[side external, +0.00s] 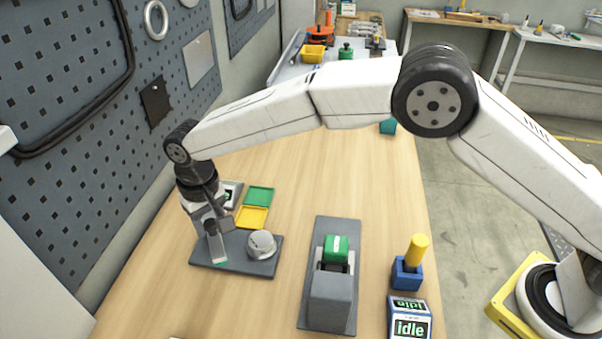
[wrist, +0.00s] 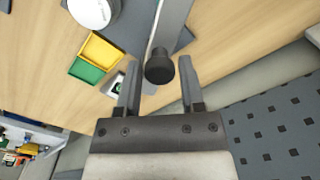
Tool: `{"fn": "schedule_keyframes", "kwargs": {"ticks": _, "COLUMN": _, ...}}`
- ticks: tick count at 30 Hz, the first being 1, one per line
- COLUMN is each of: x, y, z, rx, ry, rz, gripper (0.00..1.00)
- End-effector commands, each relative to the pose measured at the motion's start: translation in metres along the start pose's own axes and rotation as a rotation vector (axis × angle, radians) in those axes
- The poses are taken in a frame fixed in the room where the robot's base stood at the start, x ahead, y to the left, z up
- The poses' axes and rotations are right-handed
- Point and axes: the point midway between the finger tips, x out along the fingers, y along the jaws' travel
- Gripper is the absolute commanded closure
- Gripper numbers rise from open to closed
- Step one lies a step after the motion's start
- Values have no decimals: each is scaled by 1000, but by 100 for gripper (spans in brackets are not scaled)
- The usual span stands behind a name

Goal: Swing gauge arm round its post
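The gauge arm (side external: 217,249) is a flat grey bar with a green end, over a dark grey base plate (side external: 238,266) in the side view. In the wrist view the bar (wrist: 172,22) runs up out of the picture, and a black knob (wrist: 159,67) stands at its near end. A round silver-grey piece (side external: 262,244) sits on the plate beside the bar. I cannot make out the post. My gripper (side external: 209,224) points down at the knob end; in the wrist view its two fingers (wrist: 159,64) are apart on either side of the knob, with gaps visible.
Yellow (side external: 252,216) and green (side external: 259,196) trays lie beyond the plate. A grey fixture with a green block (side external: 336,247), a blue holder with a yellow cylinder (side external: 416,250) and an "idle" display (side external: 410,327) stand right. The pegboard wall (side external: 60,120) is close on the left.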

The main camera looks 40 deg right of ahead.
Motion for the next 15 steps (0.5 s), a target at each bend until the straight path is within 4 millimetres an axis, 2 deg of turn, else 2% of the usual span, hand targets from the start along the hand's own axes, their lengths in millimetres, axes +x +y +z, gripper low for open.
{"fn": "schedule_keyframes", "kwargs": {"ticks": 15, "x": -4, "y": 0, "z": 0, "rx": 0, "ry": 0, "rz": 0, "gripper": 35}}
